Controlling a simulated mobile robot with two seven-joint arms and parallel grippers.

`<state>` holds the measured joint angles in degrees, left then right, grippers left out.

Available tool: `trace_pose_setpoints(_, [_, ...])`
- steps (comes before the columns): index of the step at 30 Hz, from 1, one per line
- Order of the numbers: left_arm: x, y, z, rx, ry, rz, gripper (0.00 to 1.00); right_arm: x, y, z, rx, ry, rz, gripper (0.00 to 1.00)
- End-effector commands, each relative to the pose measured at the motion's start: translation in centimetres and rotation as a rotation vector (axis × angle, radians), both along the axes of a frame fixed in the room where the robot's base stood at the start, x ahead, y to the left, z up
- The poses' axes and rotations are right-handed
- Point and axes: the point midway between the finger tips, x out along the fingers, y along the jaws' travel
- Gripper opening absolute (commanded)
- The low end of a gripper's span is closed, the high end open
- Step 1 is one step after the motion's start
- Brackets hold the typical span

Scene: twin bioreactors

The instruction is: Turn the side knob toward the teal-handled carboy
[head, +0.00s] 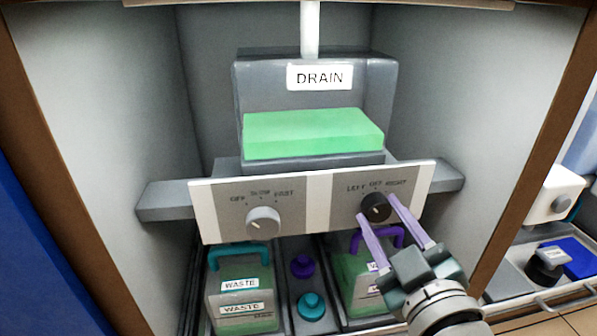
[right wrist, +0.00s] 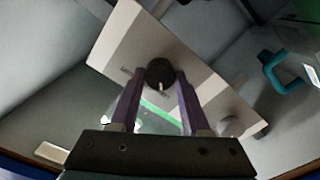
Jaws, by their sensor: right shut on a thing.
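The side knob (head: 375,208) is black, on the white panel (head: 318,202) under the labels LEFT, OFF and RIGHT. My right gripper (head: 377,206) is shut on it, one purple finger on each side. The right wrist view shows the knob (right wrist: 159,73) between the fingertips, with a pale mark on its face. I cannot tell surely which label it points to. The teal-handled carboy (head: 238,288), labelled WASTE, stands below the panel at left. The purple-handled carboy (head: 352,270) stands below at right, partly hidden by my gripper. My left gripper is not in view.
A grey knob (head: 263,221) marked OFF, SLOW and FAST sits on the panel's left half. Above is a grey DRAIN tank (head: 258,88) with green liquid. Purple (head: 302,266) and teal (head: 312,305) caps lie between the carboys. Grey side walls enclose the bay.

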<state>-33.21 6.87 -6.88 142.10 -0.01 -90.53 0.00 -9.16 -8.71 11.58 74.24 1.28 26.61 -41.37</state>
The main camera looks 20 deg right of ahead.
Motion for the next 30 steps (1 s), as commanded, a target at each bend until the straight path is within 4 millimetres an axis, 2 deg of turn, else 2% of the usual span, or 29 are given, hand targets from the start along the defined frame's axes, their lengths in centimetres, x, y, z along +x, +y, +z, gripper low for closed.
trace_pose_setpoints(14, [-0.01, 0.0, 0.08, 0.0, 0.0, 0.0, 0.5, 0.0, -0.01, 0.01, -0.018, 0.004, 0.0, 0.0])
trace_pose_setpoints(15, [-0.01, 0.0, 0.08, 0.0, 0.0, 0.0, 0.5, 0.0, 0.0, 0.0, -0.018, 0.004, 0.0, 0.49])
trace_pose_setpoints(23, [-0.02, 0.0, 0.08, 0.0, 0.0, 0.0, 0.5, 0.0, -0.01, 0.0, -0.017, 0.004, 0.0, 0.77])
trace_pose_setpoints(30, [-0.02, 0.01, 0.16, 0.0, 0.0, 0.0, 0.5, -0.11, 0.01, 0.02, -0.015, 0.005, -0.001, 0.77])
